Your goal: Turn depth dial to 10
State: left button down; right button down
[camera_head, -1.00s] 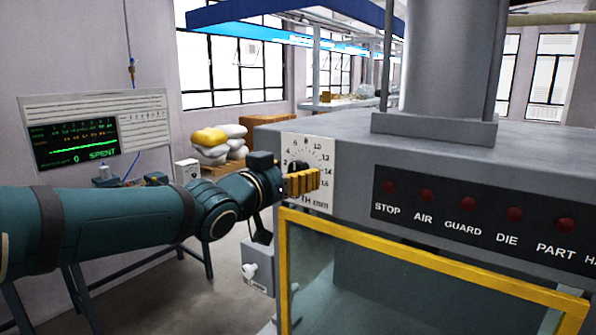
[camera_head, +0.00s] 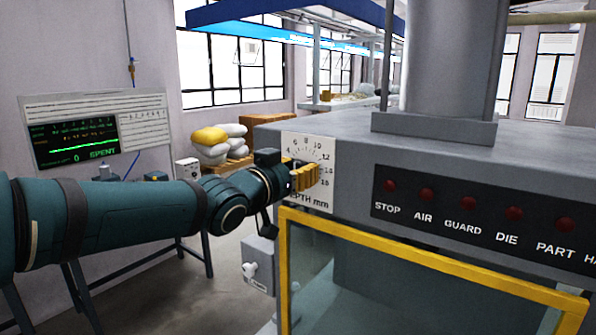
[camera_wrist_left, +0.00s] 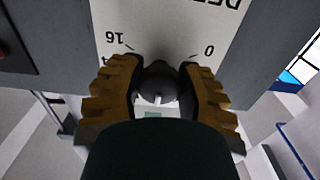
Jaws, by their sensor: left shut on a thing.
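The depth dial's white scale plate (camera_head: 321,185) is on the grey machine's front face, with numbers in an arc and "DEPTH mm" partly showing below. In the head view my left gripper (camera_head: 305,177) is at the dial and hides the knob. In the left wrist view the dark round knob (camera_wrist_left: 160,84) sits between the yellow-brown fingers of my left gripper (camera_wrist_left: 158,88), which are shut on it. A light mark shows on the knob. The scale's 16 and 0 show on either side, upside down. The number that the knob points to cannot be told. My right gripper is not in view.
A black panel (camera_head: 480,228) with red lamps stands right of the dial. A yellow-framed guard (camera_head: 420,258) is below it. A small grey switch box (camera_head: 258,265) hangs below the dial. A green display (camera_head: 75,144) is on the left, with stacked sacks (camera_head: 215,143) behind.

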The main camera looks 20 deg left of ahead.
pick_arm(q)
jog(key=shift+f+m+b, duration=0.1)
jog(key=shift+m+b, duration=0.85)
jog(key=shift+m, duration=0.35)
jog(key=shift+m+b, duration=0.6)
jog(key=shift+m, duration=0.9)
jog(key=c, duration=0.5)
grip_release()
jog(key=v, duration=1.2)
